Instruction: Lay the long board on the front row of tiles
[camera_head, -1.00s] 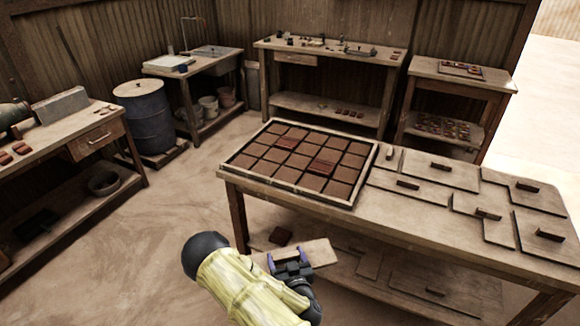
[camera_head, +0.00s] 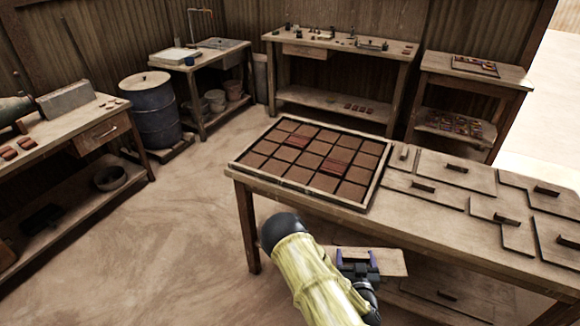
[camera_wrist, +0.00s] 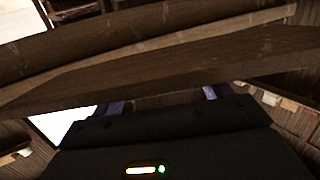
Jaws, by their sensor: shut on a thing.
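My gripper (camera_head: 357,262) is shut on a pale wooden board (camera_head: 391,262), in front of the workbench and lower than its top. In the wrist view a wooden board (camera_wrist: 200,68) stretches across in front of the jaws; its ends run out of clear sight. The tiles (camera_head: 298,173) lie in rows in a square wooden frame (camera_head: 240,171) at the left of the bench top. Most are brown and two are redder. The front row (camera_head: 325,183), on the near side, is uncovered. My gripper is to the right of and below the frame.
Several flat boards with handles (camera_head: 438,191) lie on the bench top (camera_head: 415,222) right of the frame. More boards lie on its lower shelf (camera_head: 455,285). A blue barrel (camera_head: 154,118) and side tables stand behind. The floor (camera_head: 190,215) left of the bench is clear.

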